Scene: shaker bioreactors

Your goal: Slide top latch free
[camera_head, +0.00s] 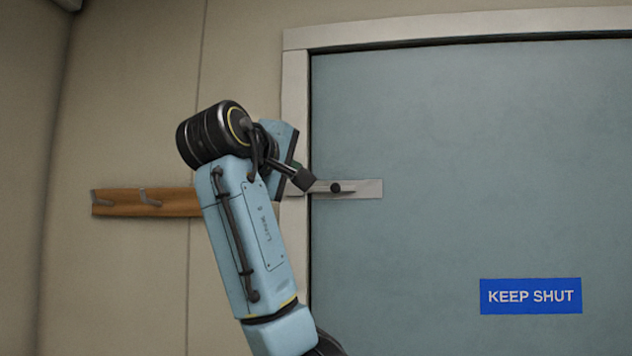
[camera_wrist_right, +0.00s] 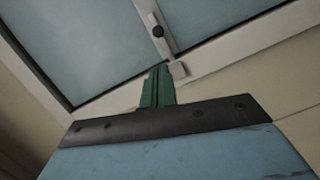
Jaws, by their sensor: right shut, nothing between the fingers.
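The top latch is a pale metal plate (camera_head: 366,188) at the left edge of the blue-grey door (camera_head: 450,130), with a round black knob (camera_head: 336,188). The knob (camera_wrist_right: 157,31) also shows in the right wrist view, on the strip beyond my fingers. A small pale keeper block (camera_wrist_right: 180,70) sits on the frame, just past the fingertips. My right gripper (camera_wrist_right: 158,72) has its green fingers shut and empty, pointing at the keeper side of the latch. I cannot tell whether the fingertips touch it. My left gripper is not in view.
A pale frame (camera_head: 297,80) surrounds the door. A blue KEEP SHUT sign (camera_head: 530,296) is on the door's lower right. A wooden rail (camera_head: 120,202) with metal hooks is on the wall to the left, partly behind my arm.

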